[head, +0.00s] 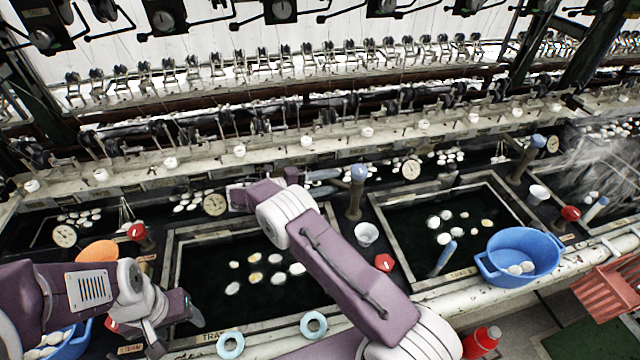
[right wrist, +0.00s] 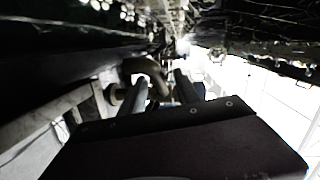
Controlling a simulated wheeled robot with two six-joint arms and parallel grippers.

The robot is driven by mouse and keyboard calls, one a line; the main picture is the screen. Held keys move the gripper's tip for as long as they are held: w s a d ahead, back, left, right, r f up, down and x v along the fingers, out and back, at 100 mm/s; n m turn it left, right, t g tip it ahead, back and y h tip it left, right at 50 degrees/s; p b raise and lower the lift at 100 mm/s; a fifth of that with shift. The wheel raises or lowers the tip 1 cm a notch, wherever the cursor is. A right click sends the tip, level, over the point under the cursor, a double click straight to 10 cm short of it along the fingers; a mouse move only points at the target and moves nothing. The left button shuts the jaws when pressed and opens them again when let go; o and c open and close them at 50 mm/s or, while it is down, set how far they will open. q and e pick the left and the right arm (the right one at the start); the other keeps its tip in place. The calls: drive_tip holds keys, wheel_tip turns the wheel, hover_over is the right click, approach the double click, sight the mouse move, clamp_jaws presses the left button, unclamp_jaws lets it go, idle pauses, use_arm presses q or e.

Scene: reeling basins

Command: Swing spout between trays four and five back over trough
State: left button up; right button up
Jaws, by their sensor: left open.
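The spout between the two middle trays has an upright post with a blue cap (head: 357,185). In the right wrist view a curved dark pipe (right wrist: 140,68) bends down by my fingers. My right arm reaches across the left middle tray, and my right gripper (head: 325,181) is beside the post, on its left. In the right wrist view its two fingers (right wrist: 162,90) are apart with part of the pipe between them; whether they grip it is unclear. My left gripper (head: 178,325) is open and empty over the front left corner of that tray. My right arm hides part of the tray.
The left middle tray (head: 172,270) and the right tray (head: 385,245) hold dark water with white cocoons. A white cup (head: 366,234) and red knob (head: 384,262) stand between them. A blue basin (head: 520,257) is at right. Reeling gear lines the back.

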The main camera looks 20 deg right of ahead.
drive_tip(key=a+r+b, duration=0.1)
drive_tip(key=a, duration=0.6)
drive_tip(key=shift+a+b, duration=0.35)
drive_tip(key=shift+b, duration=0.05)
drive_tip(key=c, duration=0.4)
drive_tip(key=shift+a+r+t+p, duration=0.25)
drive_tip(key=shift+t+p, duration=0.05)
clamp_jaws()
drive_tip(key=s+a+r+m+t+y+p, duration=0.1)
drive_tip(key=s+a+m+t+y+p, duration=0.2)
drive_tip(key=s+m+t+p, duration=0.6)
drive_tip(key=s+m+t+y, duration=0.1)
drive_tip(key=s+y, duration=0.1)
drive_tip(key=s, duration=0.1)
drive_tip(key=shift+r+t, duration=0.4)
